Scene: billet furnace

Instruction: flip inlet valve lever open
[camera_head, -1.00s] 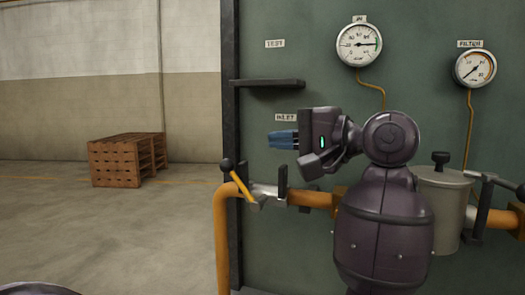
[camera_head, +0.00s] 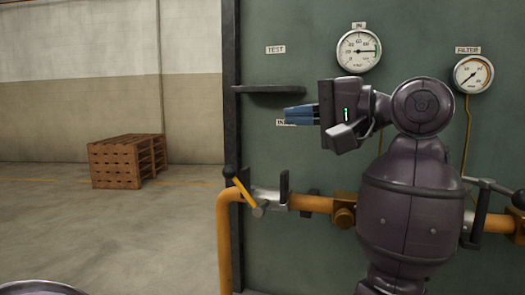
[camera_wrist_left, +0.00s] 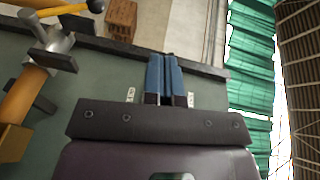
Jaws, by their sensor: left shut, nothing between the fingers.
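The inlet valve lever (camera_head: 243,191) is a yellow handle with a black knob at its upper left end. It slants down to the right across a silver valve body (camera_head: 267,196) on the orange pipe. The lever also shows at the top left of the left wrist view (camera_wrist_left: 62,11). My left gripper (camera_head: 287,115) is shut and empty, with blue fingers pointing left. It is above and to the right of the lever, apart from it, and partly covers the INLET label. In the left wrist view the fingers (camera_wrist_left: 164,56) lie together. My right gripper is not in view.
A dark upright bracket (camera_head: 284,187) stands beside the valve. Two gauges (camera_head: 359,50) are on the panel. A second valve handle (camera_head: 490,186) is at right, and a wooden crate stack (camera_head: 125,161) stands on the open floor.

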